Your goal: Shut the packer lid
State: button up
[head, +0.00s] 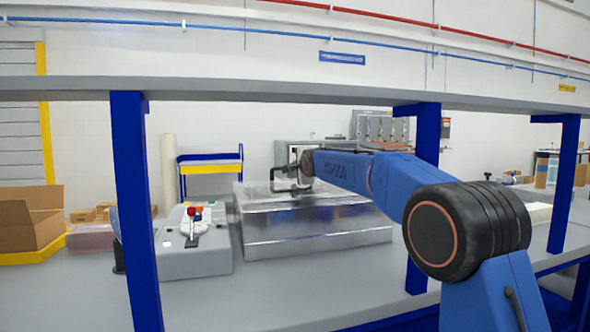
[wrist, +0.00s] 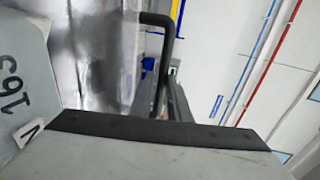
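The packer (head: 315,246) is a shiny silver metal box on the grey bench, in the middle of the head view. Its lid (head: 262,212) lies over the top and looks about level; I cannot tell whether it is fully closed. My gripper (head: 287,182) is at the lid's far left part, beside a dark bent handle (head: 277,178). In the wrist view the black handle (wrist: 157,19) rises at the fingers (wrist: 172,100), with the shiny metal surface (wrist: 95,55) to the left. The fingertips are partly hidden, so I cannot tell whether they grip the handle.
A grey control box (head: 195,258) with a red knob and lever stands left of the packer. Blue posts (head: 135,215) and an overhead shelf (head: 270,90) frame the bench. Cardboard boxes (head: 30,225) are at far left. The bench front (head: 290,295) is clear.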

jog(key=o, duration=0.3)
jog(key=shift+w+f, duration=0.1)
jog(key=shift+f, duration=0.25)
jog(key=shift+r, duration=0.1)
jog(key=v, duration=1.7)
jog(key=shift+s+r, duration=0.1)
jog(key=shift+s, duration=0.15)
jog(key=shift+d, duration=0.1)
